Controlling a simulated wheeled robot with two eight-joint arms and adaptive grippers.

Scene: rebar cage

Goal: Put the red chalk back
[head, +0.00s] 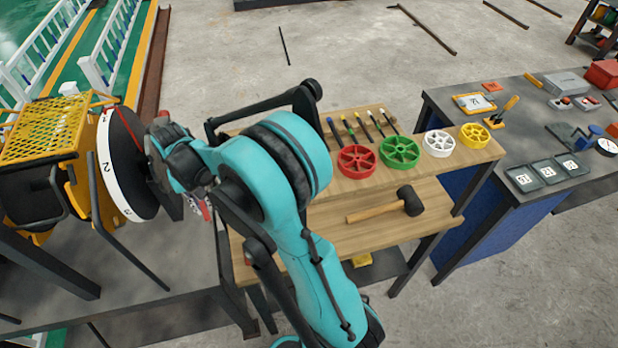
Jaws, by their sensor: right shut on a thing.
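My right gripper (180,165) is at the end of the teal arm, in front of the black disc with a white numbered rim (112,165). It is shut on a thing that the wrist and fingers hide. A small red and white patch shows just below the wrist, but I cannot tell whether it is the red chalk. Several coloured sticks (362,127) lie side by side at the back of the wooden bench's top shelf (455,158). I can make out no red one among them. My left gripper is not in view.
Red, green, white and yellow spoked wheels (401,152) stand along the shelf in front of the sticks. A black mallet (409,200) lies on the lower board. A yellow machine (75,150) is at left. A dark table (480,160) with tools is at right.

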